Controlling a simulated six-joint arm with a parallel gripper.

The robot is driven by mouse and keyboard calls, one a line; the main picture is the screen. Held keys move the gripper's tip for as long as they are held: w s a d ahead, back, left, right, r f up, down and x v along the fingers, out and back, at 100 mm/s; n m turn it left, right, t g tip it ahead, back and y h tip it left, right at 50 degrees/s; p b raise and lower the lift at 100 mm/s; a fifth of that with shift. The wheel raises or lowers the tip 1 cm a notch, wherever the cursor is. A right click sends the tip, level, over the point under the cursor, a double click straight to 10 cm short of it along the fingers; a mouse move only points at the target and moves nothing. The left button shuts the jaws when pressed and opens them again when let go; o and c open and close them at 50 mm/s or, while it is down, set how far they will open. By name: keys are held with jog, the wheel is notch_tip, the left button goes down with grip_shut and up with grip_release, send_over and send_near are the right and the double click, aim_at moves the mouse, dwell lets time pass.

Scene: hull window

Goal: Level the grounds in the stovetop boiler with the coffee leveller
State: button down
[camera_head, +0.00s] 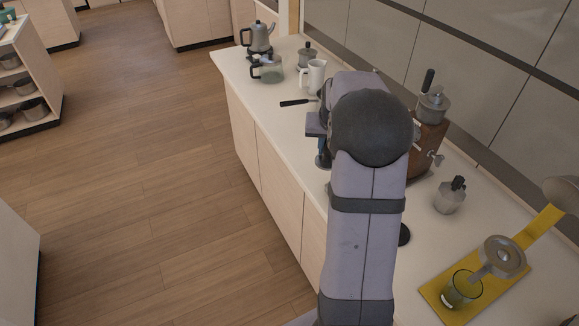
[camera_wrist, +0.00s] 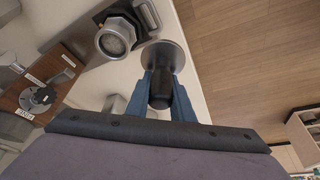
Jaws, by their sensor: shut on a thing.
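My gripper (camera_wrist: 163,76) is shut on the coffee leveller, with blue fingers either side of its black handle (camera_wrist: 160,92). The leveller's round metal disc (camera_wrist: 174,50) shows beyond the fingertips in the wrist view. The stovetop boiler (camera_wrist: 103,46), a faceted metal cup, is open at the top, up and left of the leveller and apart from it. Grainy greyish grounds (camera_wrist: 115,41) show inside; how level they are is too small to tell. In the head view my arm covers the boiler and most of the gripper; a blue finger (camera_head: 322,148) shows left of the arm.
A wooden machine (camera_head: 427,146) with a metal top stands against the wall. A moka pot (camera_head: 449,198) and a yellow stand (camera_head: 440,305) with a glass (camera_head: 462,289) are at the right. Kettle (camera_head: 257,38), glass pot (camera_head: 268,70) and white jug (camera_head: 314,76) stand at the far end.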

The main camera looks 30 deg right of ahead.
jog(key=s+d+r+m+h, duration=0.1)
jog(key=s+d+r+m, duration=0.1)
jog(key=d, duration=0.8)
jog(key=shift+s+d, duration=0.3)
jog(key=shift+s, duration=0.4)
jog(key=shift+r, duration=0.1)
jog(key=shift+f+b, duration=1.7)
jog(key=shift+f, duration=0.85)
jog(key=shift+f, duration=0.1)
jog(key=shift+f+b, duration=0.95)
jog(key=shift+f, duration=0.4)
jog(key=shift+s+a+f+g, duration=0.15)
jog(key=shift+f+g, duration=0.05)
jog(key=shift+g, duration=0.1)
jog(key=shift+r, duration=0.1)
jog(key=shift+r+p, duration=0.6)
jog(key=shift+r, duration=0.05)
